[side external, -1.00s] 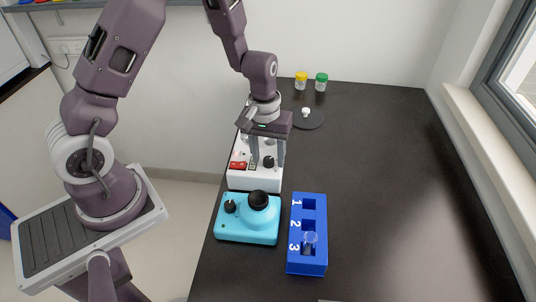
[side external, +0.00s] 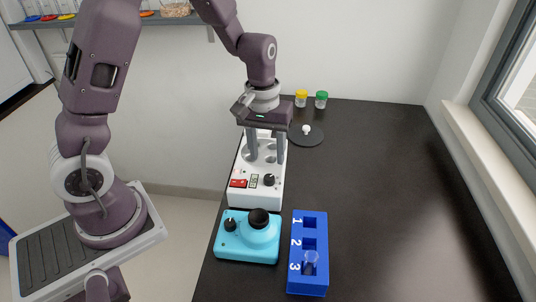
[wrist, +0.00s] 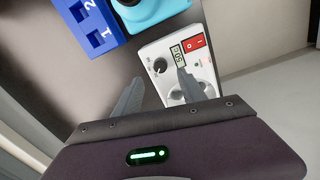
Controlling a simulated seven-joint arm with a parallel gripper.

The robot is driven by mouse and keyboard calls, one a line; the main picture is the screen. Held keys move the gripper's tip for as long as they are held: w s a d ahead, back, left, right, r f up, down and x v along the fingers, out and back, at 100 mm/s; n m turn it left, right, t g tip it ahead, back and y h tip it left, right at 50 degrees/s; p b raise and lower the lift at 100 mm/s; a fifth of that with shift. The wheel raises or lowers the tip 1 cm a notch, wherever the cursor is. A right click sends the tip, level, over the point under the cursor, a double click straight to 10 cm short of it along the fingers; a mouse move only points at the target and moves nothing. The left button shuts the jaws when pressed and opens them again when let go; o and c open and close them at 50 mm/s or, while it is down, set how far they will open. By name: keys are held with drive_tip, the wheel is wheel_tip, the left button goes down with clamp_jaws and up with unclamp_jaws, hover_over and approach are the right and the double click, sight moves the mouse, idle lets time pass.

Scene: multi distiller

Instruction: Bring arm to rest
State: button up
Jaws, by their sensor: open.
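My gripper (side external: 266,158) is open and empty. It hangs with its fingers pointing down above the back part of a white device (side external: 258,198). In the wrist view the two grey fingers of my gripper (wrist: 158,92) are well apart, with nothing between them. The white device (wrist: 156,52) shows there too, with round recesses, a black knob, a small display and a red switch.
A turquoise device (side external: 246,248) with a black round top stands in front of the white one. A dark disc and two lidded jars stand behind. The table's right side is clear.

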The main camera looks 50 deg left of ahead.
drive_tip(key=s+d+r+m+t, duration=0.2)
drive_tip(key=s+r+m+t, duration=0.3)
drive_tip(key=s+r, duration=1.3)
drive_tip(key=shift+s+d+m, duration=0.4)
drive_tip(key=shift+s+m, duration=0.5)
